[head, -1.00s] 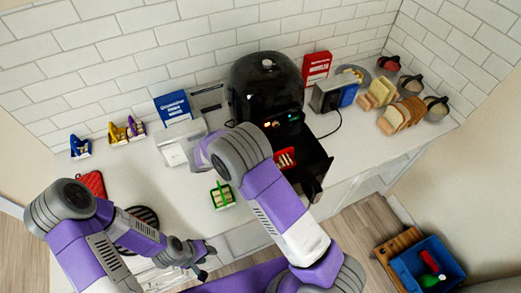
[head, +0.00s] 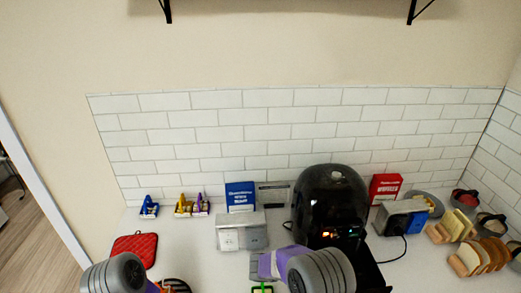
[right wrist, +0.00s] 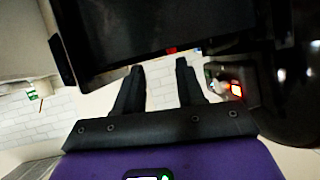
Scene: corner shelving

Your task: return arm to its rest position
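My right arm reaches up at the bottom middle of the head view; its gripper is out of sight there. In the right wrist view my right gripper (right wrist: 158,88) has its two dark fingers apart with nothing between them. The black air fryer (head: 331,207) stands close by on the counter, and a dark part of it shows past the fingers in the right wrist view. My left arm shows only at the bottom left of the head view; its gripper is below the frame.
A red pot holder (head: 135,249), small caddies (head: 192,207), a blue box (head: 240,197), a red box (head: 384,188), a toaster (head: 402,217) and bread racks (head: 480,256) line the counter. Shelf brackets (head: 167,10) show above.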

